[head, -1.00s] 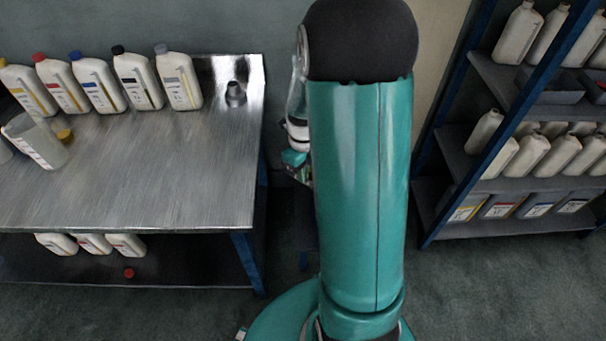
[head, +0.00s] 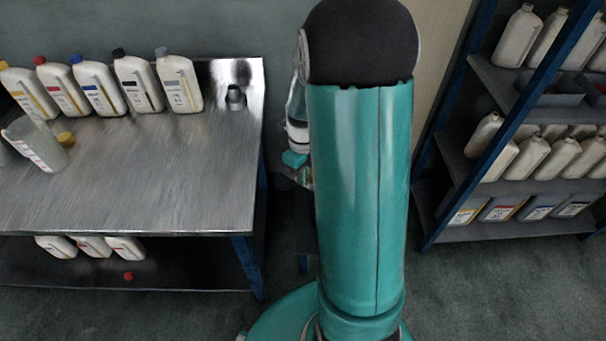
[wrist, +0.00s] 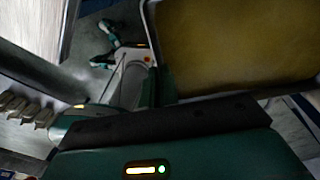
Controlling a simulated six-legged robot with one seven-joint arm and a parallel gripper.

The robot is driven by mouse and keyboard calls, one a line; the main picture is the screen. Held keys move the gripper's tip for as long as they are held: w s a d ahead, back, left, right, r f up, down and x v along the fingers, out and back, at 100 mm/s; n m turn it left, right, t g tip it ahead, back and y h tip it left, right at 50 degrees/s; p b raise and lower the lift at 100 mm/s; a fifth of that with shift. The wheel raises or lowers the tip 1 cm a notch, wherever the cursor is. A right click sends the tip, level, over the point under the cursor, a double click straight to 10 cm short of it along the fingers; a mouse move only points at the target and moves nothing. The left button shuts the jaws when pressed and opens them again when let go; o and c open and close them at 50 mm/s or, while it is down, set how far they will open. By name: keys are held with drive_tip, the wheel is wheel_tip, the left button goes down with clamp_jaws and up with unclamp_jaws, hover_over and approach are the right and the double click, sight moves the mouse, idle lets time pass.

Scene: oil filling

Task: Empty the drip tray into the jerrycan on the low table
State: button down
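The drip tray (wrist: 167,95) is large and close at the upper right of the wrist view, with brownish-yellow oil across its inside. Its near rim runs just beyond the dark front of my gripper, and its far side is cut off. Only the gripper's body and a dark part beside the tray's left corner show clearly, so I cannot tell whether the fingers grip the rim. In the head view my gripper (head: 298,172) is mostly hidden behind my arm. The jerrycan cannot be made out. A dark edge behind my arm may be the low table (head: 304,228).
A steel bench (head: 170,190) at left carries several white bottles (head: 180,85), a clear measuring jug (head: 38,145) and a small dark metal piece (head: 235,97). A blue-framed shelf (head: 470,165) with bottles stands at right. Floor shows between them.

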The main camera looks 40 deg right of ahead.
drive_tip(key=shift+r, duration=0.15)
drive_tip(key=shift+w+d+r+g+y, duration=0.15)
drive_tip(key=shift+r+g+y, duration=0.1)
drive_tip(key=shift+r, duration=0.45)
drive_tip(key=shift+w+d+r+g+y, duration=0.15)
drive_tip(key=shift+r+g, duration=0.1)
drive_tip(key=shift+r, duration=0.5)
idle(0.6)
drive_tip(key=shift+r, duration=0.15)
drive_tip(key=shift+w+d+r+g+y, duration=0.15)
drive_tip(key=shift+w+r+g+y, duration=0.1)
drive_tip(key=shift+r, duration=0.25)
drive_tip(key=shift+w+d+r+g+y, duration=0.1)
drive_tip(key=shift+d+r+g+y, duration=0.15)
drive_tip(key=shift+r, duration=0.3)
drive_tip(key=shift+w+d+r+g+y, duration=0.1)
drive_tip(key=shift+w+r+g+y, duration=0.15)
drive_tip(key=shift+r, duration=0.25)
drive_tip(key=shift+r, duration=0.15)
idle(0.7)
drive_tip(key=shift+w+d+r+g+y, duration=0.2)
drive_tip(key=shift+w+d+r+g, duration=0.1)
drive_tip(key=shift+r, duration=0.25)
drive_tip(key=shift+w+d+r+g+y, duration=0.2)
drive_tip(key=shift+w+r+g+y, duration=0.05)
drive_tip(key=shift+r, duration=0.3)
drive_tip(key=shift+w+d+r+g+y, duration=0.2)
drive_tip(key=shift+w+d+r+g, duration=0.1)
drive_tip(key=shift+r, duration=0.25)
idle(0.4)
